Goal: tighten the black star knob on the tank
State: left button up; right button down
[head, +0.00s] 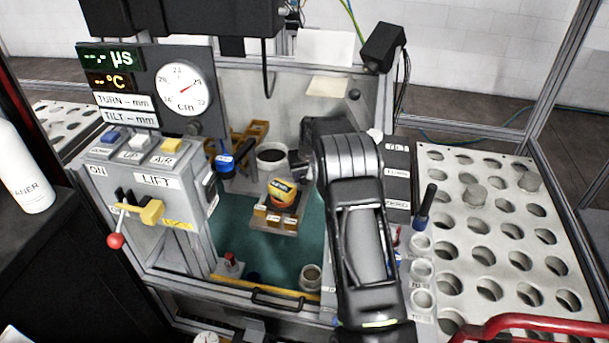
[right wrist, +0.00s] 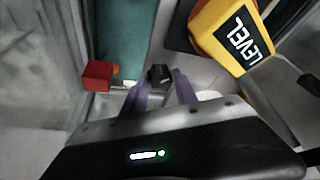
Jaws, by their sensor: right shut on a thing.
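The black knob (right wrist: 160,74) shows small and dark in the right wrist view, between the purple fingertips of my right gripper (right wrist: 161,82). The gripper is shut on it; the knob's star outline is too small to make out. In the head view my right gripper (head: 300,160) is mostly hidden by its own arm, at the back right of the teal-floored tank (head: 232,232), and the knob is hidden there. My left gripper is in neither view.
A yellow and black LEVEL device (right wrist: 228,38) is close to the right of the fingers, and a red block (right wrist: 97,75) is to their left. A gauge panel (head: 182,85) and LIFT box (head: 150,165) stand left. A white perforated plate (head: 480,240) lies right.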

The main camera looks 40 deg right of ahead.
jog(key=shift+m, duration=0.3)
jog(key=m+g+h+b, duration=0.1)
jog(key=m, duration=0.2)
jog(key=shift+a+f, duration=0.15)
jog(key=shift+w+m+g+h+b, duration=0.1)
jog(key=shift+m+g+h+b, duration=0.25)
jog(key=shift+m, duration=0.65)
jog(key=shift+w+m+g+h+b, duration=0.1)
jog(key=shift+m+g+h+b, duration=0.2)
jog(key=shift+m, duration=0.7)
jog(key=shift+s, duration=0.1)
jog(key=c, duration=1)
grip_release()
jog(key=shift+o, duration=0.2)
